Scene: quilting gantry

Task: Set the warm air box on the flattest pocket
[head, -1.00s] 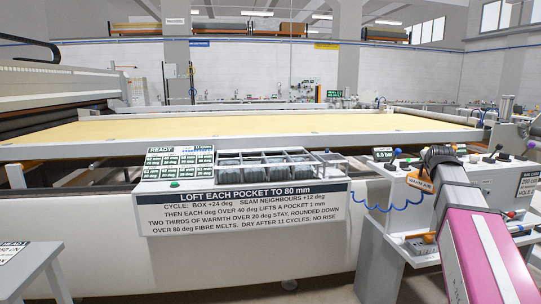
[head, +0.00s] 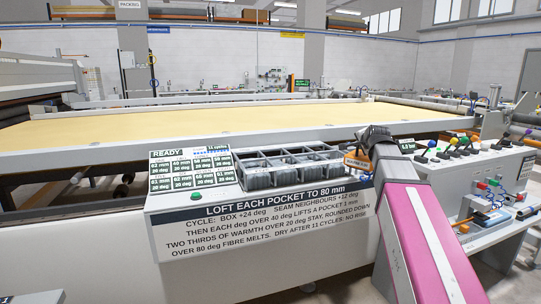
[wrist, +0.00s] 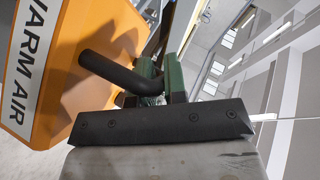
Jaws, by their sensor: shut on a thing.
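The warm air box (wrist: 60,70) is orange with WARM AIR lettering and a black bar handle (wrist: 112,72). It fills the left of the wrist view. My gripper (wrist: 160,85) is shut on that handle. In the head view the box is a small orange patch (head: 356,161) beside my gripper (head: 372,138), at the right end of the pocket rack (head: 243,158). The rack holds grey quilted pockets (head: 258,178) in framed cells. A READY panel (head: 190,172) lists pocket heights and degrees; one upper entry seems to read 40 mm, others are too small to be sure.
A sign (head: 265,220) on the rack's front says to loft each pocket to 80 mm. A long yellow quilting bed (head: 230,122) lies behind. A bench with coloured levers (head: 455,150) stands to the right.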

